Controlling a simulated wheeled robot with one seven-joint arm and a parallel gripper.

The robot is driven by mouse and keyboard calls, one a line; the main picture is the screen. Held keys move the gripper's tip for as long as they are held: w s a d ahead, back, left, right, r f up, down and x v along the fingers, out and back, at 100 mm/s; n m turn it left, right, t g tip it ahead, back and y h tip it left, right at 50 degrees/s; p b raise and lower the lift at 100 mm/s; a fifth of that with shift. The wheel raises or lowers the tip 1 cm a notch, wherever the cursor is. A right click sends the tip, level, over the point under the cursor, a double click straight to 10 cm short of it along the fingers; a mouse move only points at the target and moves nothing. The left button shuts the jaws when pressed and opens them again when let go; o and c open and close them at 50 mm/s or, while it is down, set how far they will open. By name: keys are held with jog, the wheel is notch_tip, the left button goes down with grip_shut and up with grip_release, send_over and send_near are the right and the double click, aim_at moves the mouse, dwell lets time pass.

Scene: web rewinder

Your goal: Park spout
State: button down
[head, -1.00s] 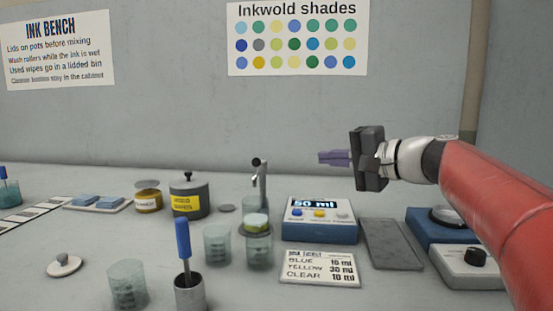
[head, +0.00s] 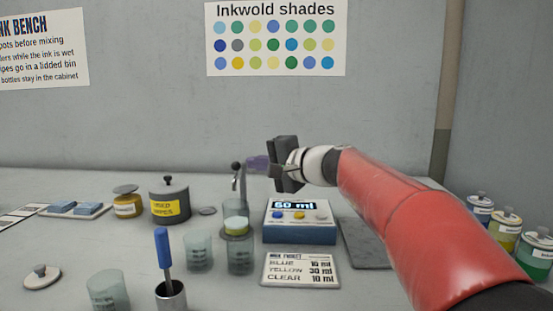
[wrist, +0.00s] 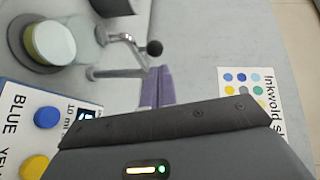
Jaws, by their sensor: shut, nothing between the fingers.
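The spout (head: 241,188) is a grey metal tube with a black ball knob (head: 236,166) at its top, behind the dispenser's left side. In the wrist view the spout (wrist: 122,38) runs from beside the glass beaker (wrist: 88,28) to the black ball. My gripper (head: 249,163) has its purple fingers together, with nothing between them. In the head view its tips overlap the area just right of the knob. In the wrist view the fingertips (wrist: 158,70) lie just below the ball; whether they touch it I cannot tell.
The blue dispenser (head: 300,233) reads 60 ml and has three buttons. A beaker (head: 198,250), a metal cup with a blue-handled tool (head: 163,248) and a recipe card (head: 300,270) stand in front. Lidded pots (head: 505,228) are at right. The wall is close behind.

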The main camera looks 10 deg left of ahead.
jog(key=shift+s+a+f, duration=0.1)
jog(key=shift+a+f, duration=0.05)
jog(key=shift+a, duration=0.3)
jog(key=shift+a, duration=0.1)
